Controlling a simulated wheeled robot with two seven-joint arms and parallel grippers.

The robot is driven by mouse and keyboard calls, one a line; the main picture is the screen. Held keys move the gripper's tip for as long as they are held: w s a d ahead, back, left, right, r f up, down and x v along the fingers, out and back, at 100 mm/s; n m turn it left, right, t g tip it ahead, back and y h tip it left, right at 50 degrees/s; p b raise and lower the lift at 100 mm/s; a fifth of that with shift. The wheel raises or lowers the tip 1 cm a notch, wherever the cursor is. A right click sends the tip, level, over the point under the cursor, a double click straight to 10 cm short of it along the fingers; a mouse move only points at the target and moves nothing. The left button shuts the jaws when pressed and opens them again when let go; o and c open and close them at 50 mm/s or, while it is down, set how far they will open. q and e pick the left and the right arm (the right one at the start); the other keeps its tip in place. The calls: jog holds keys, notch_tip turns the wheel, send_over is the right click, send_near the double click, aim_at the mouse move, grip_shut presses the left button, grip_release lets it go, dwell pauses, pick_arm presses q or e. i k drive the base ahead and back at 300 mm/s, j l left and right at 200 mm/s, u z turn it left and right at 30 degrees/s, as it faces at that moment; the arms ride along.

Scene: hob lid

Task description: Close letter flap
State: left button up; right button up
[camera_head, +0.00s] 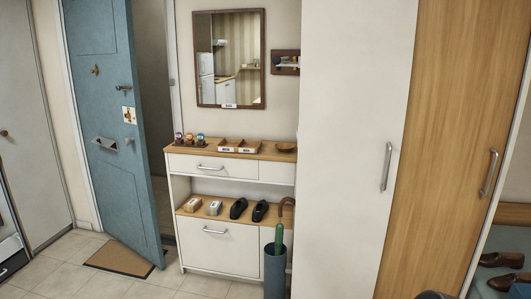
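The letter flap (105,144) is a small grey metal plate at about mid-height on the blue door (118,190), at the left of the head view. It looks tilted out from the door face, so it appears open, though it is small in the picture. The door itself stands ajar, with a dark gap along its right side. Neither of my grippers is in view.
A brown doormat (118,260) lies on the tiled floor by the door. A white shoe cabinet (225,250) with shoes stands right of the door, with an umbrella stand (275,272) before it. Tall wardrobe doors (350,150) fill the right. Some floor is clear in front.

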aim_at(98, 140)
jog(key=i+l+u, duration=0.15)
jog(key=i, duration=0.4)
jog(key=i+l+u, duration=0.15)
jog(key=i, duration=0.35)
jog(key=i+l+u, duration=0.15)
jog(key=i, duration=0.35)
